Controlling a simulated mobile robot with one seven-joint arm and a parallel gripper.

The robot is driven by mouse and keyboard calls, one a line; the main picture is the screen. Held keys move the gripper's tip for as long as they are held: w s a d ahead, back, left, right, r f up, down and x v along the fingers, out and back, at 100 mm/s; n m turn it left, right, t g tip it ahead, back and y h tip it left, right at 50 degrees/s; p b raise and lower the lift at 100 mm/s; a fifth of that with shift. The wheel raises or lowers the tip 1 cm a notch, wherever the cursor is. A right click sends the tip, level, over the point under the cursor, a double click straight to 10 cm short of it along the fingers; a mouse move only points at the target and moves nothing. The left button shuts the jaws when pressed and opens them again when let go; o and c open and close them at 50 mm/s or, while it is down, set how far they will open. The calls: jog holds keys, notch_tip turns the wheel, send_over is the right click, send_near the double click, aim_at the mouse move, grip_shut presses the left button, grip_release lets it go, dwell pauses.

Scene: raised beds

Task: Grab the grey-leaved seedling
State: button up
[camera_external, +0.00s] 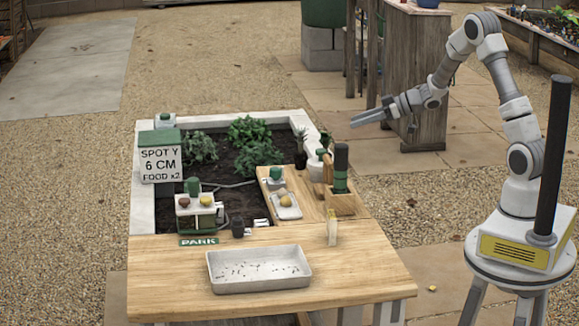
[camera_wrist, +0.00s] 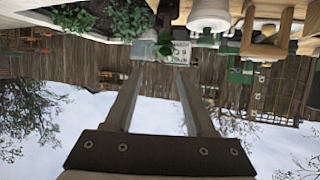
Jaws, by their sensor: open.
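A greyish-green leafy plant (camera_external: 198,148) grows in the dark soil at the back left of the raised bed; it looks the greyest of the plants. A brighter green bushy plant (camera_external: 247,130) stands to its right. A small spiky seedling in a dark pot (camera_external: 301,158) is at the bed's right edge. I cannot tell for sure which is the grey-leaved seedling. My gripper (camera_external: 362,119) is open and empty, in the air right of the bed and apart from all plants. In the wrist view its two fingers (camera_wrist: 160,72) are spread with nothing between them.
A wooden table (camera_external: 350,275) with a white tray (camera_external: 260,283) stands in front. A lettered sign (camera_external: 161,163) stands at the bed's left. Gravel around is mostly clear.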

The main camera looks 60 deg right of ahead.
jog(key=b, duration=0.3)
send_near(306, 152)
jog(key=w, duration=0.1)
jog(key=w+a+r, duration=0.2)
jog(key=w, duration=0.1)
jog(key=shift+r, duration=0.15)
jog(key=b+x, duration=0.1)
jog(key=x, duration=0.3)
jog(key=shift+a+f, duration=0.15)
jog(key=shift+f, duration=0.05)
jog(key=shift+w+a+b, duration=0.2)
jog(key=shift+w+b, duration=0.1)
jog(key=shift+w, duration=0.15)
grip_shut()
